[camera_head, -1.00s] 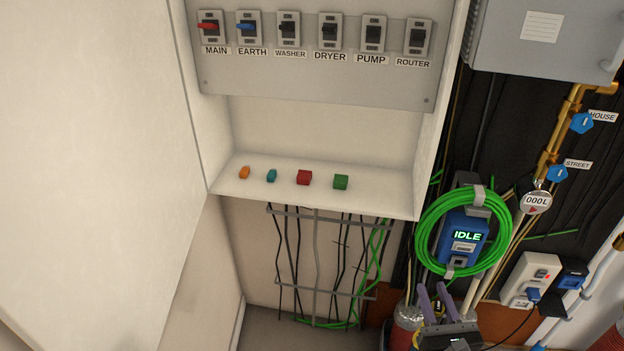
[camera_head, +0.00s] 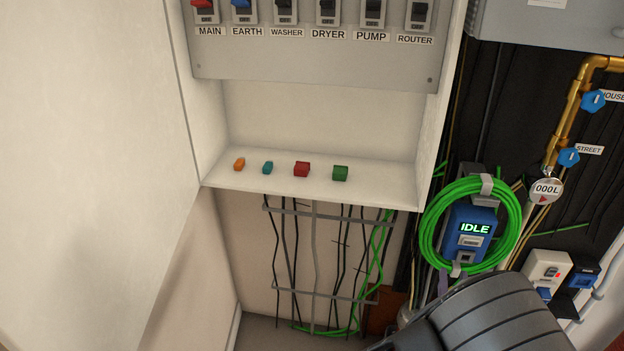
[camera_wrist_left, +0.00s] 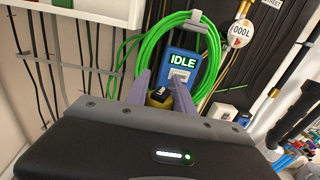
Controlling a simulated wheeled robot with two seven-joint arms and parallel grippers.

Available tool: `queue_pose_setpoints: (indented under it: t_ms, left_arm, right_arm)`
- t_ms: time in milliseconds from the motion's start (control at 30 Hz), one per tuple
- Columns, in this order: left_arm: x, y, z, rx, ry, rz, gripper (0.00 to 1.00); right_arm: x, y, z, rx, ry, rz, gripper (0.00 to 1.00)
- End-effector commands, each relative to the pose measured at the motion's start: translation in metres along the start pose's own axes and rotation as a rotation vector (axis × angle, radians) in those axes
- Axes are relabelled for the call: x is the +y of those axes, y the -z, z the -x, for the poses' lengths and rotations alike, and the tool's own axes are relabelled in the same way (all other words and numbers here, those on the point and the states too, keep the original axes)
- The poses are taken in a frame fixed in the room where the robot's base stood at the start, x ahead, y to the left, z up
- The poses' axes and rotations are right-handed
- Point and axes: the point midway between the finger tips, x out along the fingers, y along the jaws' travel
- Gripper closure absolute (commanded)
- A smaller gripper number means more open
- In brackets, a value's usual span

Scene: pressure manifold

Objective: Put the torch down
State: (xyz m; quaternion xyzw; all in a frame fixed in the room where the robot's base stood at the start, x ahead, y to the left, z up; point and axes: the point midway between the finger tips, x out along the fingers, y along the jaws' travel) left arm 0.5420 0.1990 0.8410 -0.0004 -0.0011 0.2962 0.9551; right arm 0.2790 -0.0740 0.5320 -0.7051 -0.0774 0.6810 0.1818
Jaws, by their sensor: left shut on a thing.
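My left gripper (camera_head: 442,286) is at the lower right of the head view, in front of the wall below the blue IDLE box; its large dark wrist hides most of its fingers. In the left wrist view its two purple fingers (camera_wrist_left: 161,84) stand either side of a small yellow and black thing (camera_wrist_left: 158,98), which looks like the torch. The gripper is shut on it. Most of the torch is hidden by the gripper body. My right gripper is not in view.
The white shelf (camera_head: 220,178) holds an orange, a teal, a red and a green block, with free room at its right end. A blue IDLE box (camera_head: 470,217) ringed by a green hose (camera_head: 428,237) hangs on the wall. Brass pipes (camera_head: 562,125) and a gauge (camera_head: 546,190) are at right.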

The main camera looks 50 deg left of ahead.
Motion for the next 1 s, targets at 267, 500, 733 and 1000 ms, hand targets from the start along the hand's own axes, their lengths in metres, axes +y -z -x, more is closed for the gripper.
queue_pose_setpoints:
  t_ms: [267, 500, 733, 1000]
  left_arm:
    - [0.024, -0.053, -0.033, -0.001, 0.038, 0.010, 1.00]
    - [0.045, -0.090, -0.050, -0.001, 0.048, 0.005, 1.00]
    - [0.097, -0.169, -0.068, -0.014, 0.040, 0.008, 1.00]
    - [0.165, -0.262, -0.059, -0.009, -0.021, 0.006, 1.00]
  right_arm:
    - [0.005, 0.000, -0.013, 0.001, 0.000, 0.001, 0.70]
    - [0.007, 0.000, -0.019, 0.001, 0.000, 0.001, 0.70]
    - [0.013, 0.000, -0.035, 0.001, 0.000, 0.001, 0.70]
    - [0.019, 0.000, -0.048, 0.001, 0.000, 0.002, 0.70]
